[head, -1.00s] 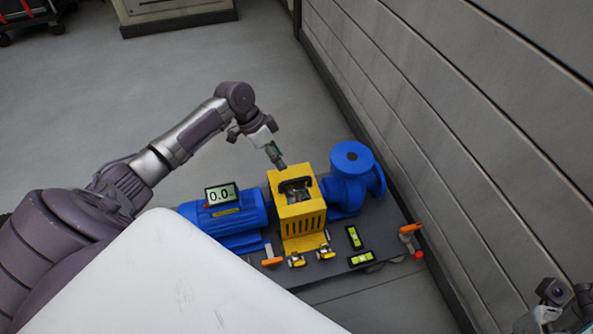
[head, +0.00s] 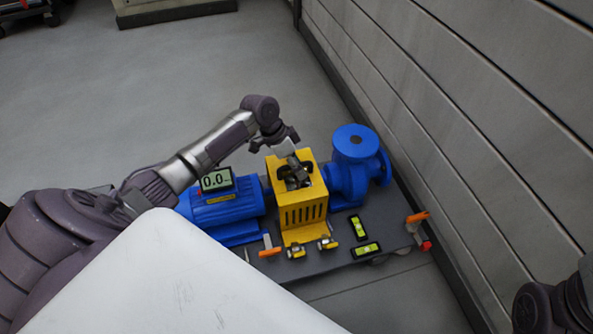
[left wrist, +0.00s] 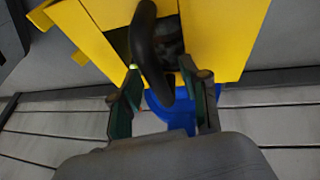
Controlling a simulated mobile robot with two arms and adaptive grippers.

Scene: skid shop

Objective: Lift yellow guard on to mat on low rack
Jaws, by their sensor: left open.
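The yellow guard (head: 304,214) stands upright on the dark skid, between the blue motor (head: 226,211) and the blue pump (head: 355,162). It has a slotted front and a black handle over its open top. My left gripper (head: 296,178) is over the guard's top and hides part of the handle. In the left wrist view, the open fingers (left wrist: 163,88) have the black handle (left wrist: 151,50) between them, with yellow guard panels (left wrist: 222,35) around it. Whether a finger touches the handle I cannot tell.
The skid (head: 330,258) carries two green levels (head: 359,228), orange-handled parts (head: 270,252) and a display reading 0.0 (head: 216,180). A grey panelled wall (head: 460,130) runs close on the right. Open floor (head: 180,80) lies behind and left.

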